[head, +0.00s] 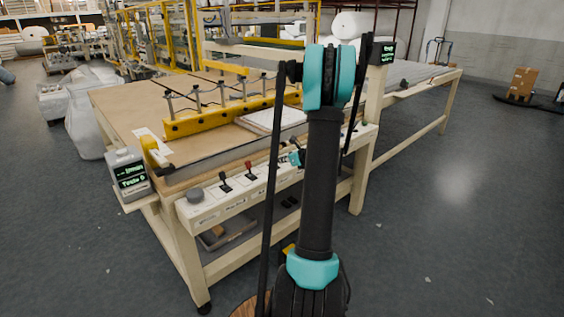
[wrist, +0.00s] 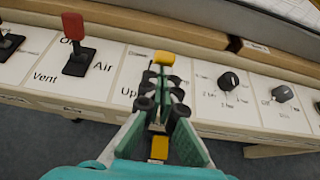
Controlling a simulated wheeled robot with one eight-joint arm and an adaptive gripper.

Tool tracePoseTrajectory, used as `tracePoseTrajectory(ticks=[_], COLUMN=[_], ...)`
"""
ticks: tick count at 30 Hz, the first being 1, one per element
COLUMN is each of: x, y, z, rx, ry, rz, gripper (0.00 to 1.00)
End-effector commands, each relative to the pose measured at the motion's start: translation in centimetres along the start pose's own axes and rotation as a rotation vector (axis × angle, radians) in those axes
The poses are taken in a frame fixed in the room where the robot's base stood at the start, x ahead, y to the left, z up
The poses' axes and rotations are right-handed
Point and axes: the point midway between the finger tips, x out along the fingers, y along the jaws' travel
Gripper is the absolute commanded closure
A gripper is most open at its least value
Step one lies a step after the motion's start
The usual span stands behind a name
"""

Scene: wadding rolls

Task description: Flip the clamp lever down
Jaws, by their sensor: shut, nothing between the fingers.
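A yellow lever handle (wrist: 164,58), which looks like the clamp lever's, shows just beyond my gripper (wrist: 163,84) in the wrist view. It stands beside an "Up" label on the white control panel (wrist: 205,108). The lever's stem and base are hidden behind my fingers. My gripper is shut and empty, with its fingertips at or close to the handle; I cannot tell if they touch. In the head view, my gripper (head: 296,158) is partly hidden by my arm, over the panel (head: 227,199) on the bench front. I cannot make out the yellow handle there.
A red-handled lever (wrist: 73,27) marked "Air" and "Vent" stands left of my gripper. Black knobs (wrist: 228,82) lie to the right. A yellow bar frame (head: 205,121) sits on the bench (head: 120,105). Open floor (head: 450,220) lies to the right.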

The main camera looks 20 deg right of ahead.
Motion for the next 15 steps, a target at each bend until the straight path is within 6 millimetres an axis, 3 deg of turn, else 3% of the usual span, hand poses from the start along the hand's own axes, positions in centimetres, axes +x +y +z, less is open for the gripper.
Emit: tracePoseTrajectory(ticks=[15], x=[0.22], y=[0.07], z=[0.76], rx=[-0.001], ry=[0.096], rz=[0.001], gripper=[1.0])
